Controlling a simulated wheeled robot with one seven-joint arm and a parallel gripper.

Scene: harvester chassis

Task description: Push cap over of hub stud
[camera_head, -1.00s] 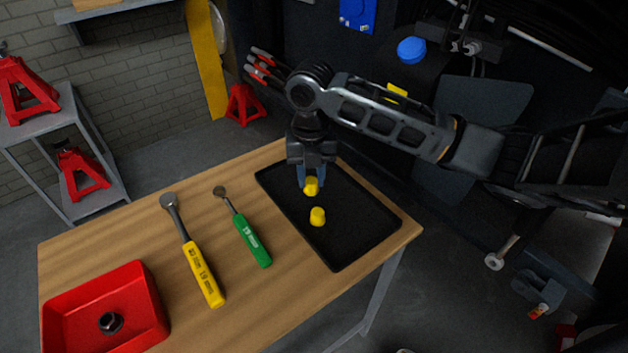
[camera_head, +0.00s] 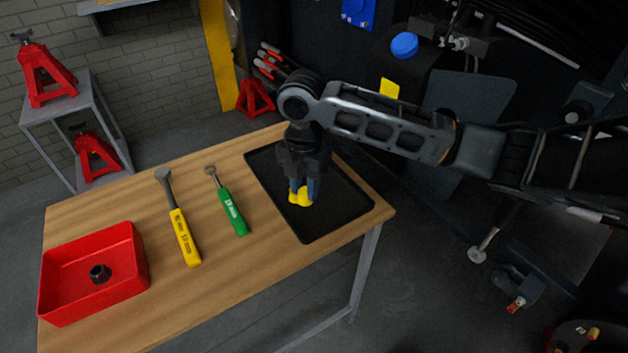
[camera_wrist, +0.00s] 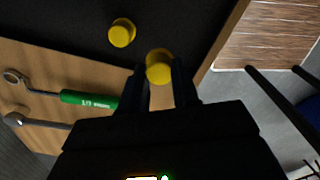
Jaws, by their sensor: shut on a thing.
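My gripper (camera_head: 304,190) points down over the black tray (camera_head: 340,205) and is shut on a yellow cap (camera_head: 307,198). In the wrist view the held cap (camera_wrist: 159,72) sits between the fingertips. A second yellow cap (camera_wrist: 122,33) stands on the tray close beside it, apart from my fingers. In the head view this second cap (camera_head: 293,198) shows just left of the held one, partly overlapped. I cannot tell how far the held cap is above the tray. No hub stud can be made out clearly.
A green-handled tool (camera_head: 232,212), a yellow-handled ratchet (camera_head: 185,238) and a red bin (camera_head: 95,270) with a dark socket lie on the wooden table (camera_head: 200,290). Dark machine parts (camera_head: 515,285) fill the right side. Red jack stands (camera_head: 95,155) are at the left.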

